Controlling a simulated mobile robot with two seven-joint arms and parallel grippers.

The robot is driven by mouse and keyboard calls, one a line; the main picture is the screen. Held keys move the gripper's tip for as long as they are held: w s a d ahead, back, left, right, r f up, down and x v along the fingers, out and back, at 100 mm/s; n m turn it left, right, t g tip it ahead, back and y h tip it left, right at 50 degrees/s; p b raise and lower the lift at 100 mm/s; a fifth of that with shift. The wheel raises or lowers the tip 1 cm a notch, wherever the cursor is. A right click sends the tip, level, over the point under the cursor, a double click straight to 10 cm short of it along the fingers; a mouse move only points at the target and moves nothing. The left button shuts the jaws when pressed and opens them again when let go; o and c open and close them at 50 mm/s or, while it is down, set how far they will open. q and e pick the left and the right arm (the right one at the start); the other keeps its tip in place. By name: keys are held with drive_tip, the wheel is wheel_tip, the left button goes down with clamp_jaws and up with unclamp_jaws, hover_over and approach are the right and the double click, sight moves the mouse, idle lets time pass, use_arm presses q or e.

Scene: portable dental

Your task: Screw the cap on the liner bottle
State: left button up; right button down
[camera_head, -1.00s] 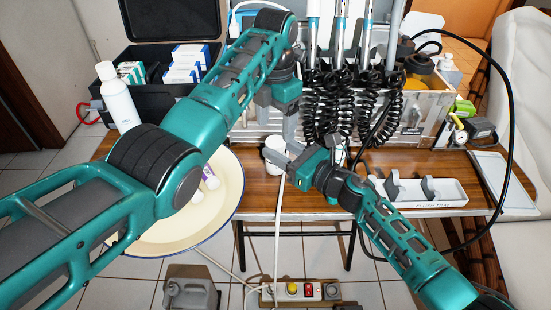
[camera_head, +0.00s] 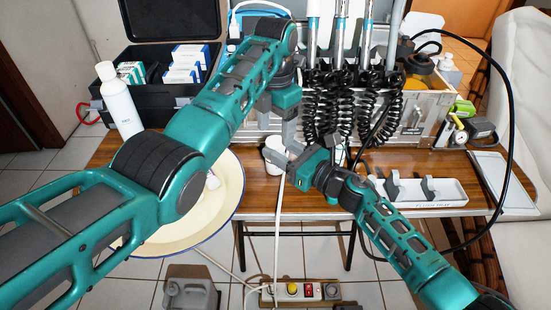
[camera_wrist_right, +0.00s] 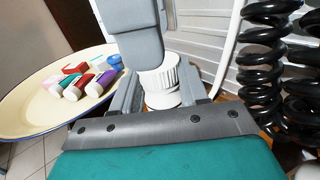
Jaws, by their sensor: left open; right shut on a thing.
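My right gripper (camera_wrist_right: 165,95) is shut on a small white bottle (camera_wrist_right: 162,99), held upright at the table's front. A white ribbed cap (camera_wrist_right: 157,76) sits on top of the bottle; whether it is fully threaded I cannot tell. In the head view the white bottle and cap (camera_head: 273,144) show as one small shape beside the right gripper (camera_head: 284,160). My left gripper (camera_head: 277,120) is open and points down over the cap. In the right wrist view its grey finger (camera_wrist_right: 138,45) overlaps the cap's upper edge; contact is unclear.
A cream basin (camera_head: 226,200) stands at the left; the wrist view shows several small coloured bottles (camera_wrist_right: 85,80) in it. Black coiled hoses (camera_head: 325,115) hang just behind the grippers. A white holder tray (camera_head: 430,193) lies on the table (camera_head: 300,205) at right.

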sight(275, 141)
use_arm(q)
drive_tip(key=shift+f, duration=1.6)
drive_tip(key=c, duration=1)
use_arm(e)
drive_tip(key=shift+f, duration=0.1)
use_arm(q)
drive_tip(key=o, duration=1.1)
drive_tip(key=shift+r, duration=2.3)
drive_tip(key=shift+o, duration=0.2)
drive_tip(key=o, duration=0.5)
